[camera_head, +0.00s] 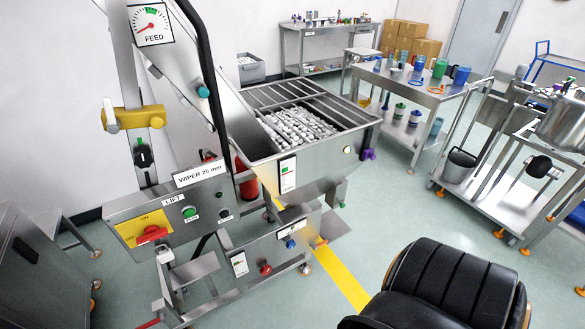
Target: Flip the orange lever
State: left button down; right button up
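A red-orange switch handle (151,234) sits on a yellow plate (135,226) marked ON, at the left end of the machine's front panel (118,207). It lies roughly crosswise, tilted slightly. A small orange piece (320,242) also shows low at the right of the machine's base, by the yellow floor stripe; its shape is too small to tell. I cannot tell for certain which of these is the lever. Neither of my grippers is in view, and nothing of mine touches the panel.
A green LIFT button (189,212) sits right of the switch. The hopper (318,163) holds pale caps. A black padded seat-like form (450,285) fills the lower right. Tables and a steel cart (470,170) stand behind. Floor (385,205) between is clear.

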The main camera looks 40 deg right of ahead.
aim_at(314, 247)
jog(key=i+z, duration=0.1)
jog(key=z, duration=0.85)
jog(key=i+j+z, duration=0.1)
jog(key=z, duration=0.4)
jog(key=j+z, duration=0.15)
jog(key=z, duration=0.35)
jog(key=i, duration=0.05)
